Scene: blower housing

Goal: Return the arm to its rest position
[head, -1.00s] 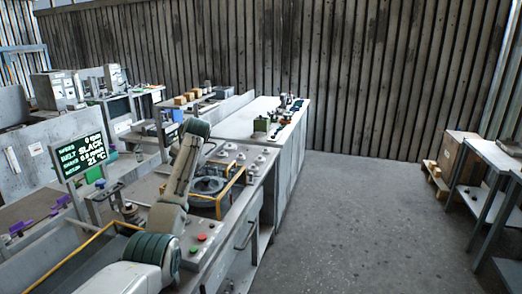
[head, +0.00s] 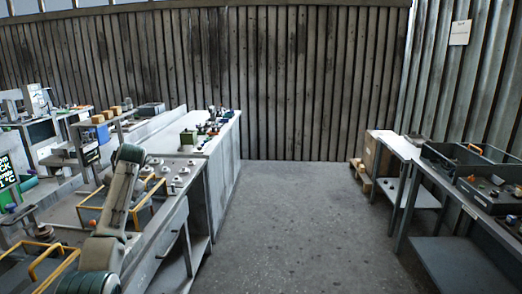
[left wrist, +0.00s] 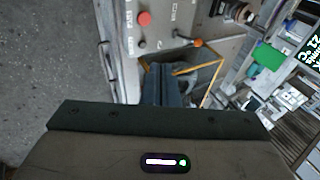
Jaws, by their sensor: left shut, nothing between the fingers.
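My left arm (head: 118,200) rises from the lower left of the head view over the workbench, and its gripper is hidden there. In the left wrist view my left gripper (left wrist: 163,84) is shut and empty, its dark fingers together. Beyond the fingers lies a yellow-framed station (left wrist: 207,78) on the bench, partly covered by them. The same yellow frame (head: 150,189) shows beside my arm in the head view. My right gripper is in neither view.
A control panel with a red button (left wrist: 144,19) lies near the fingers. A long grey bench (head: 225,150) runs toward the ribbed wall. At right stand tables with dark trays (head: 465,155). The grey floor (head: 290,220) between is clear.

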